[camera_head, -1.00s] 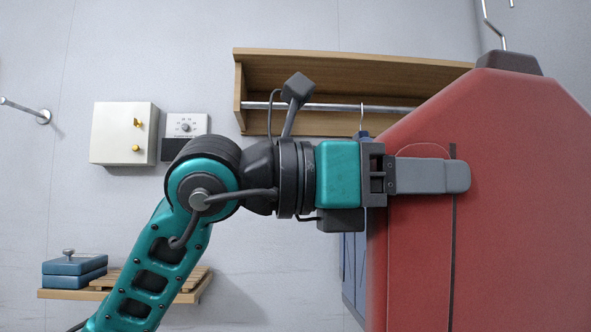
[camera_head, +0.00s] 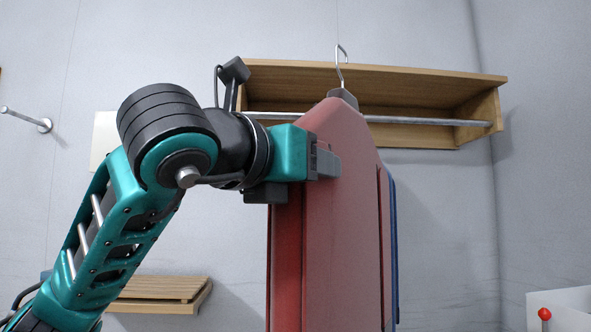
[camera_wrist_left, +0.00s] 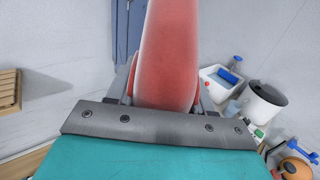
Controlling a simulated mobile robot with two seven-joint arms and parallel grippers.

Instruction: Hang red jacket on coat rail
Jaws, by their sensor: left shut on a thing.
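The red jacket (camera_head: 335,220) hangs upright from a metal hanger hook (camera_head: 341,68), turned partly edge-on. My left gripper (camera_head: 327,162) is shut on its upper left side, below the shoulder. The jacket also shows between the fingers in the left wrist view (camera_wrist_left: 166,55). The coat rail (camera_head: 425,121) runs under a wooden shelf. The hook appears above the rail's line, in front of the shelf; I cannot tell its distance from the rail. The jacket hides the middle of the rail. My right gripper is not in view.
A blue garment (camera_head: 393,250) shows behind the jacket's right edge; it also appears in the left wrist view (camera_wrist_left: 127,30). The wooden shelf (camera_head: 420,90) is above the rail. A slatted wooden shelf (camera_head: 165,290) is low at left. The rail right of the jacket is bare.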

